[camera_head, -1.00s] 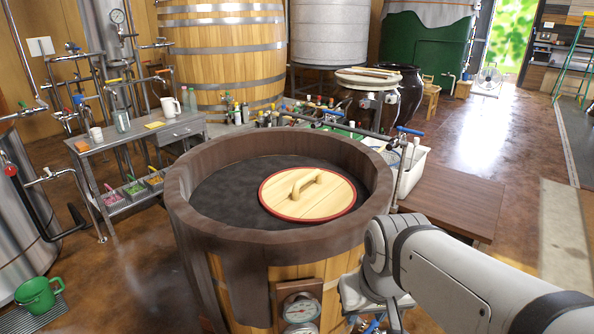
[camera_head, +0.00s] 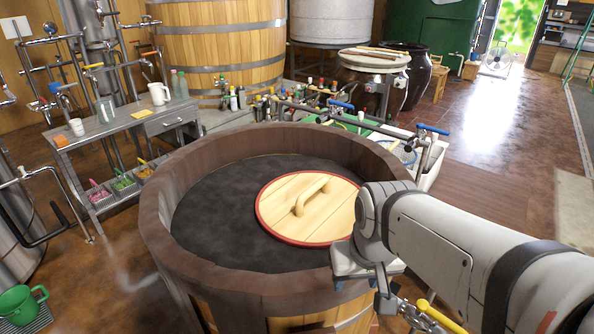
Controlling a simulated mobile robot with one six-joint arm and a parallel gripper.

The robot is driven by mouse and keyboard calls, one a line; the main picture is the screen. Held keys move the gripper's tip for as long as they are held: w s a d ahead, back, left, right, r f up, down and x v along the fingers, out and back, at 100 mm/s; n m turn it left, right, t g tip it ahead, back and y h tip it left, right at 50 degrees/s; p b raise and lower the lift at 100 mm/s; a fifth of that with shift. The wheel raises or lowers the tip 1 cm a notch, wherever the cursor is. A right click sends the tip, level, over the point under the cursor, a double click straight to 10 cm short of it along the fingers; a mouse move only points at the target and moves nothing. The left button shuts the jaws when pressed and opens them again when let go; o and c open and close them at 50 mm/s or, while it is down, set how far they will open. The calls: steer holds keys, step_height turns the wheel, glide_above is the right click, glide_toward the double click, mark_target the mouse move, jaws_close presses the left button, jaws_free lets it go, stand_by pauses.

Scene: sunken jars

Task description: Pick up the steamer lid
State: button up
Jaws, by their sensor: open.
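The steamer lid (camera_head: 283,205) is a round pale wooden disc with a red rim and a raised wooden bar handle (camera_head: 312,193). It lies handle up on the dark surface inside a large wooden vat (camera_head: 160,235), toward the right side. My arm comes in from the right and hides the lid's right edge. My gripper (camera_head: 382,288) hangs below the wrist at the vat's front right rim, outside and to the right of the lid. It is open, and I see nothing held in it. Its fingertips are hard to make out.
The vat's thick raised rim (camera_head: 225,283) surrounds the lid. Pipes with blue-handled valves (camera_head: 432,129) and a white bin (camera_head: 433,165) stand behind right.

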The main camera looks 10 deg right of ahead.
steer(key=w+a+m+t, duration=0.1)
steer(key=w+m, duration=0.2)
steer(key=w, duration=0.9)
steer(key=m+t+y+b, duration=0.1)
steer(key=m+t+b, duration=0.2)
steer(key=m, duration=0.4)
glide_toward(315, 187)
steer(key=x, duration=0.3)
steer(key=shift+t, duration=0.3)
steer(key=x, duration=0.8)
steer(key=shift+s+f+p, duration=0.1)
steer(key=shift+f+p, duration=0.15)
steer(key=shift+p, duration=0.1)
jaws_close()
steer(key=shift+r, duration=0.1)
